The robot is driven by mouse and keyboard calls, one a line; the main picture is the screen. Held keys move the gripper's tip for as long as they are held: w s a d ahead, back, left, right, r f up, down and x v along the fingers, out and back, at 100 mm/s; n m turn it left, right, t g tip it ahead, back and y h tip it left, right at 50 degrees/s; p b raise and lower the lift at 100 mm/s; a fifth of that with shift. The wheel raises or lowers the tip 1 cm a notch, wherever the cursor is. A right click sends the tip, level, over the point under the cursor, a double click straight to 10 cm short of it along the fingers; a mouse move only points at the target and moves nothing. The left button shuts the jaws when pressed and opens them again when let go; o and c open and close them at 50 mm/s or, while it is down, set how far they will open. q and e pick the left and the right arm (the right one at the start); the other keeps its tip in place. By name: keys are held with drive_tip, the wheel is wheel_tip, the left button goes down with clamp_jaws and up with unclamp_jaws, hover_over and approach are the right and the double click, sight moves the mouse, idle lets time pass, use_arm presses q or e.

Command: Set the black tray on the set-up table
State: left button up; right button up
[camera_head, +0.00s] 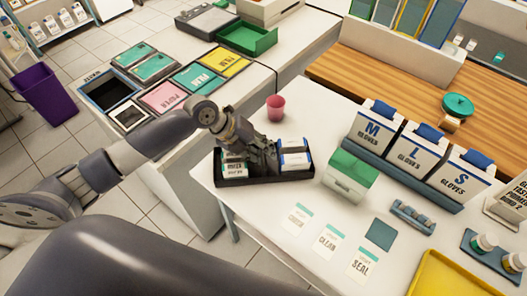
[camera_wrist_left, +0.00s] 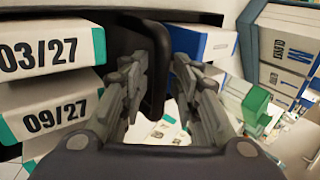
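The black tray (camera_head: 262,181) lies at the left end of the white table in the head view, with small white-and-green and white-and-blue boxes in its two sides. My left gripper (camera_head: 262,150) is over the tray's middle. In the left wrist view, its fingers (camera_wrist_left: 158,75) close in on both sides of the tray's upright black middle piece (camera_wrist_left: 153,45) and appear to grip it. The tray looks level and at the tabletop; I cannot tell whether its whole underside touches. The set-up table (camera_head: 280,215) is white. My right gripper is out of view.
Labelled cards (camera_head: 328,243) lie in front, and a yellow tray (camera_head: 450,275) is at the near right.

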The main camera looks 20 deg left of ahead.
use_arm(q)
drive_tip(key=shift+r, duration=0.1)
drive_tip(key=shift+a+r, duration=0.15)
drive_tip(key=shift+a, duration=0.05)
drive_tip(key=b+v, duration=0.2)
drive_tip(key=v, duration=0.8)
drive_tip(key=shift+s+a+r, duration=0.1)
drive_tip(key=shift+r, duration=0.05)
drive_tip(key=shift+s+a+r, duration=0.15)
drive_tip(key=shift+a+r, duration=0.05)
drive_tip(key=shift+r, duration=0.3)
